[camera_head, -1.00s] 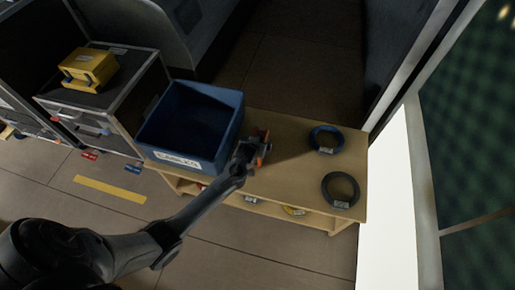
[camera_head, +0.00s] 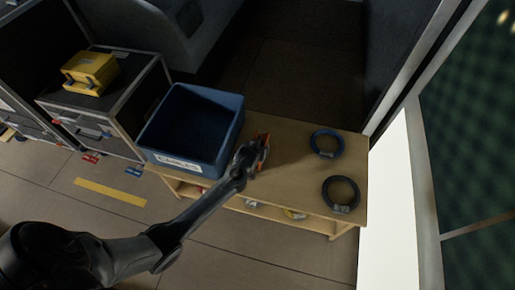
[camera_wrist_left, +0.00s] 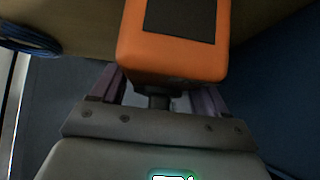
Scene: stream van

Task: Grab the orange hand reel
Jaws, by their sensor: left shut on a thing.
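The orange hand reel (camera_wrist_left: 178,58) fills the upper middle of the left wrist view, an orange block with a dark panel. My left gripper (camera_wrist_left: 160,96) is shut on it, one finger at each side of its narrow dark stem. In the head view the orange reel (camera_head: 264,152) shows only in part behind my left gripper (camera_head: 256,154), over the wooden bench (camera_head: 292,176) just right of the blue bin. Whether the reel touches the bench top is hard to tell. My right gripper is in neither current view.
The blue bin (camera_head: 238,130) stands on the bench's left end, close to my left gripper. A blue cable coil (camera_head: 341,146) and a dark cable coil (camera_head: 357,192) lie at the bench's right. A yellow case (camera_head: 90,72) sits on the dark cabinet at the left.

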